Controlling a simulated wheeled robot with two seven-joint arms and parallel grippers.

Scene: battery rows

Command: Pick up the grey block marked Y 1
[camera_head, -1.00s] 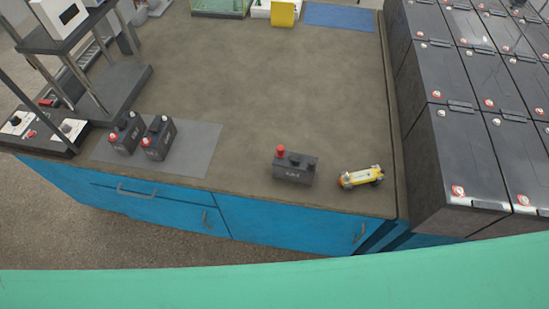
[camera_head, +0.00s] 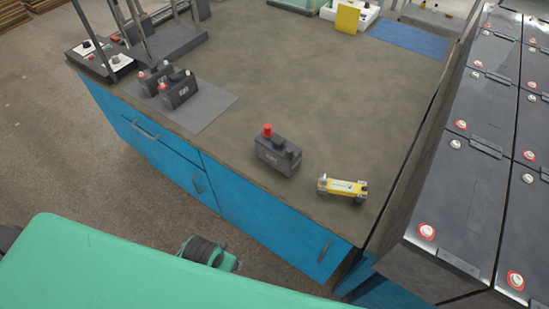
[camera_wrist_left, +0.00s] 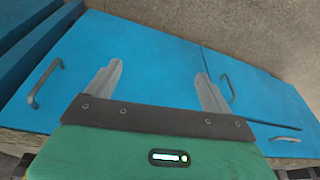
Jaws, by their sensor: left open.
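Three dark grey blocks with knobs or posts on top stand upright on the brown bench top. One block (camera_head: 278,156), with a red knob, stands alone near the front edge. A second block (camera_head: 179,91) and a third block (camera_head: 152,79) stand side by side on a grey mat at the left. Their front labels are too small to read, so I cannot tell which is marked Y 1. My left gripper (camera_wrist_left: 158,70) is open and empty in the left wrist view, its fingers before the blue cabinet front, with no block in that view. My right gripper is not in view.
A yellow and white piece (camera_head: 342,187) lies right of the lone block. Large black batteries (camera_head: 473,188) fill the right side. A blue mat (camera_head: 409,39) and a yellow card (camera_head: 347,18) are at the back. The bench middle is clear. Blue cabinet (camera_head: 262,225) fronts face me.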

